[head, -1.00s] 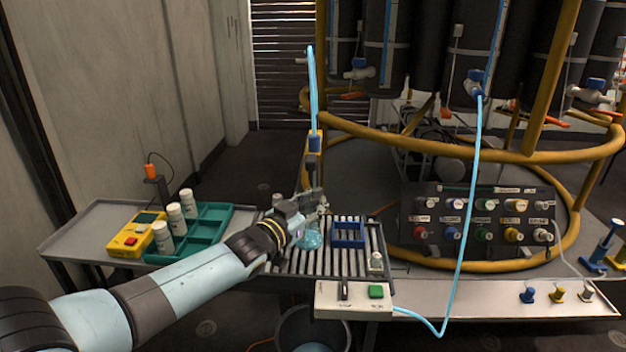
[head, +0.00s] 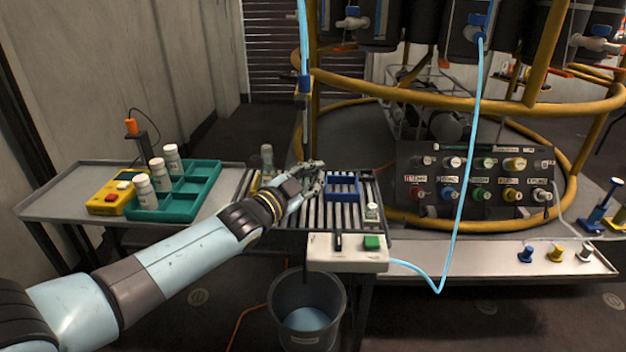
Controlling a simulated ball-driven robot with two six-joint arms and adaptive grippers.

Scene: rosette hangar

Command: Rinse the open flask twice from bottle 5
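My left gripper (head: 314,180) is over the slatted rack (head: 345,222), left of the blue square frame. Its fingers are small and partly overlapping, so I cannot tell whether they are open or shut. A clear glass vessel, apparently a flask (head: 267,160), stands behind my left wrist, its lower part partly hidden. A small clear vial with a pale top (head: 372,211) stands at the rack's right. Large dark bottles (head: 463,35) with blue-handled taps hang above the yellow ring; I cannot read which is bottle 5. My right gripper is not in view.
A blue frame (head: 343,187) sits on the rack. A switch box (head: 347,252) with a green button is at the rack's front edge. A bucket (head: 306,300) with blue liquid stands below. A teal tray (head: 190,203) holds white bottles. A light-blue hose (head: 466,165) hangs at right.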

